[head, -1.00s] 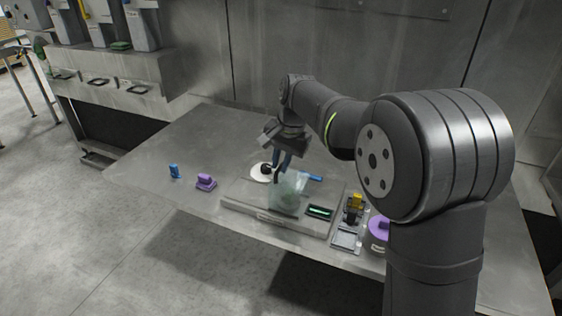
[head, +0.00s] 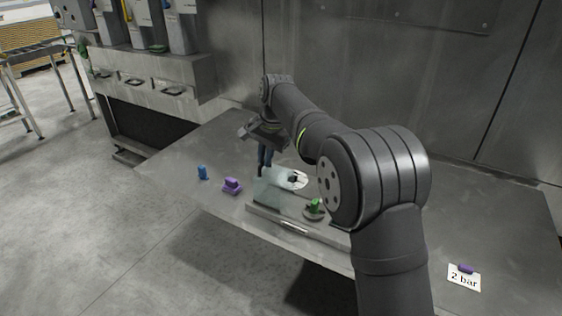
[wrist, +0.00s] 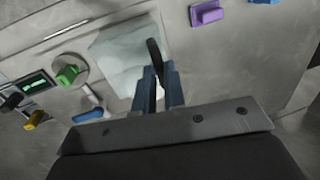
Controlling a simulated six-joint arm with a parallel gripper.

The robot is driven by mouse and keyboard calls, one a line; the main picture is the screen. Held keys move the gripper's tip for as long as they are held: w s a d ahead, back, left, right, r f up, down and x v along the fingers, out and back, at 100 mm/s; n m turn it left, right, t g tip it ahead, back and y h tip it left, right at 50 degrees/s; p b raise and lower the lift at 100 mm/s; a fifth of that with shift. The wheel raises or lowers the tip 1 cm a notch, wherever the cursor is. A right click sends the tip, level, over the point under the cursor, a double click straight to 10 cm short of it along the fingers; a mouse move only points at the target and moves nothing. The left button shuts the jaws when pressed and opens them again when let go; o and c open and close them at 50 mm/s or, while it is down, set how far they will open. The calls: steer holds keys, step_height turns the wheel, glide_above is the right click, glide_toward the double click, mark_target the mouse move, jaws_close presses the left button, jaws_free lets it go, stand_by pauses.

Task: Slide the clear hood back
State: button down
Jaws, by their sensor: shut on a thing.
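The clear hood (head: 270,193) stands at the left end of a low grey slab (head: 292,226); it also shows in the wrist view (wrist: 118,55). My gripper (head: 264,163) is shut on the hood's upright black handle, which stands out between the blue fingers in the wrist view (wrist: 154,50). A green block (head: 314,204) on a round grey plate lies outside the hood, to its right; the wrist view also shows it uncovered (wrist: 68,74).
A purple block (head: 231,185) and a blue block (head: 202,172) stand left of the slab. A white disc (head: 302,181) lies behind it. The wrist view shows a lit display (wrist: 34,84), a blue handle (wrist: 86,117) and a yellow part (wrist: 34,119). A "2 bar" card (head: 464,279) lies far right.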

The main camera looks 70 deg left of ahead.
steer(key=shift+s+a+r, duration=0.15)
steer(key=shift+s+a, duration=0.05)
steer(key=c, duration=1.5)
jaws_free()
steer(key=shift+s+a, duration=0.1)
steer(key=d+r, duration=0.1)
steer(key=r, duration=0.4)
steer(key=w+r, duration=0.1)
steer(key=r, duration=0.5)
steer(key=w+d+r, duration=0.1)
steer(key=r, duration=0.5)
steer(key=shift+w+d, duration=0.25)
steer(key=shift+d, duration=0.05)
steer(key=shift+f, duration=0.2)
glide_above(274, 175)
steer(key=s+a, duration=0.2)
steer(key=f, duration=1.7)
steer(key=shift+s+a, duration=0.15)
steer(key=shift+s, duration=0.05)
